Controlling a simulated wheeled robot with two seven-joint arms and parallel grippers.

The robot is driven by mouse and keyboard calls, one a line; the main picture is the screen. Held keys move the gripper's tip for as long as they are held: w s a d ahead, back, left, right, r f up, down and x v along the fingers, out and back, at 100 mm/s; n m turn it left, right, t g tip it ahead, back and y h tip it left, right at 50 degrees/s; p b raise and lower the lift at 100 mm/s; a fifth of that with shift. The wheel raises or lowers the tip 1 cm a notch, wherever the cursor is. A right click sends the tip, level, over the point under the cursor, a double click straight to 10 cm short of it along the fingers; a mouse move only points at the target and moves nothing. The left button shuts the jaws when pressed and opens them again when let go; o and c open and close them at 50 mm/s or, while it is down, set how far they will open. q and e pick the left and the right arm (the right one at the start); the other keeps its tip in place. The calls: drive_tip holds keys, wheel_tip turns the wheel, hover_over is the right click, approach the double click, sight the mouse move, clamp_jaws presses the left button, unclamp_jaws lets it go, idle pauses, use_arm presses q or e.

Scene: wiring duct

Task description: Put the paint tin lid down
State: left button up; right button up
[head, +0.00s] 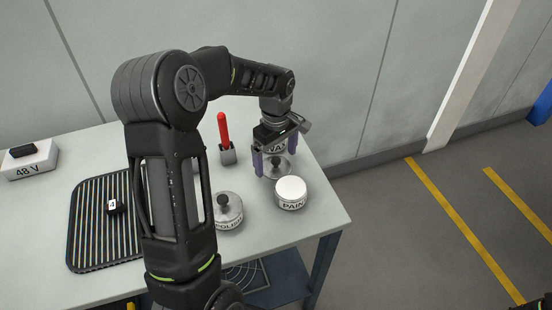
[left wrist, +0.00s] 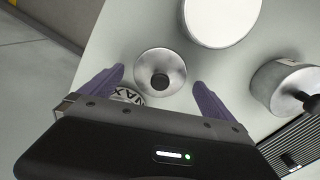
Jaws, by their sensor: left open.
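The paint tin lid, a silver disc with a dark knob (left wrist: 160,76), appears to lie on the table between the paint tin and the wax tin. It also shows in the head view (head: 285,173). My left gripper (head: 274,175) is open, its purple fingers apart on either side of the lid, with gaps to the knob in the left wrist view. The paint tin (head: 291,190) has a plain white top with no knob. The wax tin (left wrist: 128,97) is mostly hidden by the gripper.
A polish tin (head: 228,212) with a knobbed lid stands left of the paint tin. A red-handled tool (head: 224,130) stands in a grey holder behind. A ribbed dark mat (head: 88,232) and a 48 V box (head: 30,162) are at left. The table's right edge is close.

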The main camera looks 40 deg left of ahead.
sight(276, 160)
use_arm(q)
wheel_tip(276, 160, up, 11)
drive_tip(key=shift+r+b, duration=0.15)
drive_tip(key=shift+b, duration=0.25)
idle(0.8)
